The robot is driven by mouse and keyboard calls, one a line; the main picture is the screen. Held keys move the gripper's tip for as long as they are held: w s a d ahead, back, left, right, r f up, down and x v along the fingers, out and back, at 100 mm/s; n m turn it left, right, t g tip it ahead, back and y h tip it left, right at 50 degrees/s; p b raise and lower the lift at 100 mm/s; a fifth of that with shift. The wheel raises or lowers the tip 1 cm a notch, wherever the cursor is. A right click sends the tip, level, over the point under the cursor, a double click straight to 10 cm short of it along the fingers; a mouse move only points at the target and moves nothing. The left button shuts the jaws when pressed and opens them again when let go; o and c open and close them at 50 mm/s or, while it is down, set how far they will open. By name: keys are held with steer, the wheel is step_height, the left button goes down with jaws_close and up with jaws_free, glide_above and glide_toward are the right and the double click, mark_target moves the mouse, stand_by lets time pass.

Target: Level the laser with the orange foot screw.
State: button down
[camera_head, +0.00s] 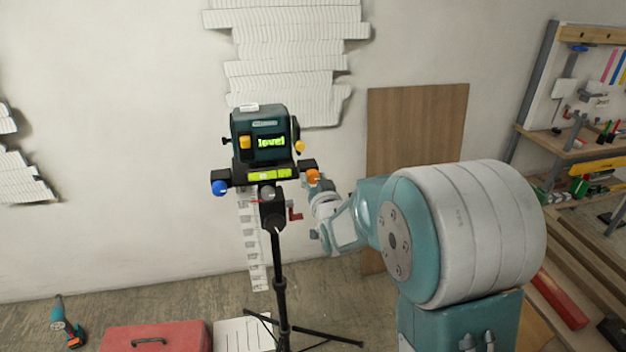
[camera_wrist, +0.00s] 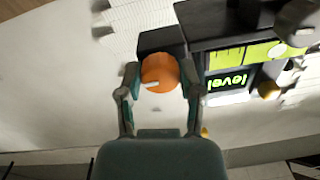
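The laser (camera_head: 258,135) is a dark teal box on a black tripod, and its screen (camera_head: 271,142) reads "level" in green. A yellow-green vial strip (camera_head: 268,175) runs below it. The orange foot screw (camera_head: 312,176) is at the right end of the base, with a white mark on its face. My gripper (camera_wrist: 160,75) has one finger on each side of the orange foot screw (camera_wrist: 160,72), both appearing to touch it. In the wrist view the laser's screen (camera_wrist: 227,82) shows upside down.
A blue foot screw (camera_head: 219,187) is at the base's left end, with a grey one (camera_head: 267,192) in front. A red handle (camera_head: 296,215) sticks out below. A red toolbox (camera_head: 155,338) and a drill (camera_head: 66,322) are on the floor. A workbench (camera_head: 575,150) is at right.

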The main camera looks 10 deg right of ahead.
steer(key=shift+f+n, duration=0.1)
steer(key=shift+n, duration=0.2)
steer(key=shift+n, duration=1.2)
steer(key=n, duration=0.7)
steer(key=shift+n, duration=0.4)
steer(key=shift+n+g, duration=0.3)
steer(key=shift+n, duration=1.5)
steer(key=shift+f, duration=0.1)
